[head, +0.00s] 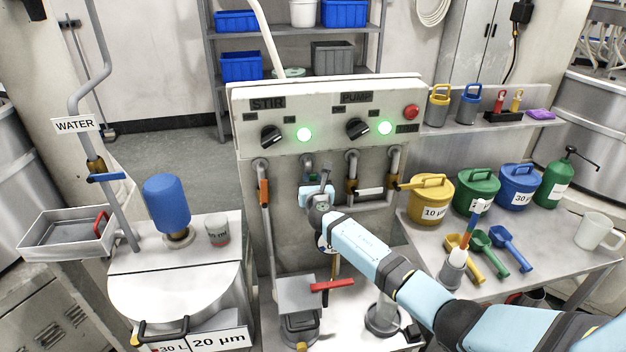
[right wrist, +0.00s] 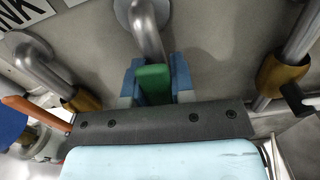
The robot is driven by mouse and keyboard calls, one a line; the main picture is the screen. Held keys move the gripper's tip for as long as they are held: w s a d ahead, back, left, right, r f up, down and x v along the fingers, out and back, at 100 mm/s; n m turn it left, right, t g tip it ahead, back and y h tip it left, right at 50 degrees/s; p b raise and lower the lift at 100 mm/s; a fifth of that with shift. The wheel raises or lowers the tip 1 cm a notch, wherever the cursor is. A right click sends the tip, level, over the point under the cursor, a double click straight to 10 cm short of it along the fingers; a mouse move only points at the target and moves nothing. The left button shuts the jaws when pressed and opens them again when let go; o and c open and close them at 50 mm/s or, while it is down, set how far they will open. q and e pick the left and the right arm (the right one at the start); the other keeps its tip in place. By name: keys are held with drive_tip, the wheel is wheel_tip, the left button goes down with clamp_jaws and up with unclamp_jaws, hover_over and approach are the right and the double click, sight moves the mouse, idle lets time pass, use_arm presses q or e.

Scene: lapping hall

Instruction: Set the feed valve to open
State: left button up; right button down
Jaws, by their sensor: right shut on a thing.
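Below the grey control panel (head: 330,110), several pipes carry valves with coloured handles. My right gripper (head: 314,182) reaches up to the second pipe from the left. It is shut on a green valve handle (right wrist: 153,84), which shows between its two blue fingers in the right wrist view. The gripper hides most of this valve in the head view. No readable label in view names the feed valve. To the left is a valve with an orange handle (head: 264,192) hanging down along its pipe. To the right is a white handle (head: 370,192) lying crosswise. My left gripper is not in view.
A red handle (head: 332,285) sits below my right arm.

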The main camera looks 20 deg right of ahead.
drive_tip(key=shift+w+d+r, duration=0.1)
drive_tip(key=shift+r, duration=0.25)
drive_tip(key=c, duration=1)
unclamp_jaws()
drive_tip(key=shift+f, duration=0.1)
drive_tip(key=shift+o, duration=0.2)
drive_tip(key=shift+f, duration=0.15)
drive_tip(key=v, duration=1.3)
drive_tip(key=shift+s+a, duration=0.2)
drive_tip(key=shift+s, duration=0.15)
